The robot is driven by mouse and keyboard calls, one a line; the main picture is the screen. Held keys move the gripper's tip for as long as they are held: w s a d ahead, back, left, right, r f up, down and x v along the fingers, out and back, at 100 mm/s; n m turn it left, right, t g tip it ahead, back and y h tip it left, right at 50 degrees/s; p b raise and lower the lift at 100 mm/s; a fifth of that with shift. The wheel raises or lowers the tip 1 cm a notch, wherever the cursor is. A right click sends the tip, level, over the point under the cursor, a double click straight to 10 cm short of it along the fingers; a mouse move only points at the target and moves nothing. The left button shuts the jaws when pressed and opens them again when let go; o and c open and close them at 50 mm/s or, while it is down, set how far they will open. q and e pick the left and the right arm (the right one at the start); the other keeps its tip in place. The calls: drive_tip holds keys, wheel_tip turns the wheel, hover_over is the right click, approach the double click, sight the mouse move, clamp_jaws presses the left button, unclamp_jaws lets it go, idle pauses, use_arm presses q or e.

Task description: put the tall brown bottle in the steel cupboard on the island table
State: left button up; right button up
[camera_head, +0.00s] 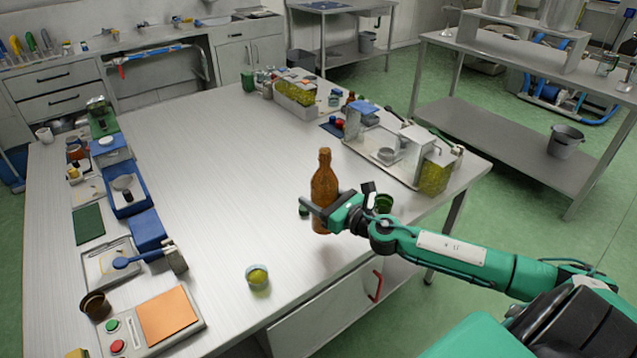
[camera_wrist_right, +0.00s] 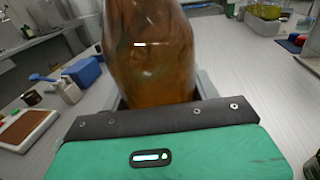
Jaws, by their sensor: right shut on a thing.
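The tall brown bottle (camera_head: 325,178) stands upright near the right-hand edge of the island table (camera_head: 215,190). My right gripper (camera_head: 322,212) is shut on its lower body. In the right wrist view the bottle (camera_wrist_right: 150,55) fills the space between the fingers, its top cut off by the frame. I cannot tell whether its base touches the table. A steel cupboard front (camera_head: 318,312) with a red handle (camera_head: 376,285) shows below the tabletop edge; it looks closed. My left gripper is not in view.
A small greenish jar (camera_head: 257,277) stands nearer on the table. Trays with blue boxes (camera_head: 127,195) line the left side. A metal tray with tins (camera_head: 386,150) lies right of the bottle. The table middle is clear. A steel bench (camera_head: 490,110) stands behind right.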

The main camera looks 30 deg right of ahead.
drive_tip(key=shift+f, duration=0.8)
drive_tip(key=shift+f+b, duration=0.7)
drive_tip(key=shift+f, duration=1.15)
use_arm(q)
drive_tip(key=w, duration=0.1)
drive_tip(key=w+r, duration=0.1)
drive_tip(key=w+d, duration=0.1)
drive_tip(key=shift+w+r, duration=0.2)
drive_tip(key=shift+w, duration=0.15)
use_arm(e)
drive_tip(key=shift+f+b, duration=0.1)
drive_tip(key=shift+b, duration=0.2)
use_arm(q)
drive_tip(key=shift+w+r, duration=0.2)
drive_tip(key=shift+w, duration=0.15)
use_arm(e)
drive_tip(key=o, duration=1.6)
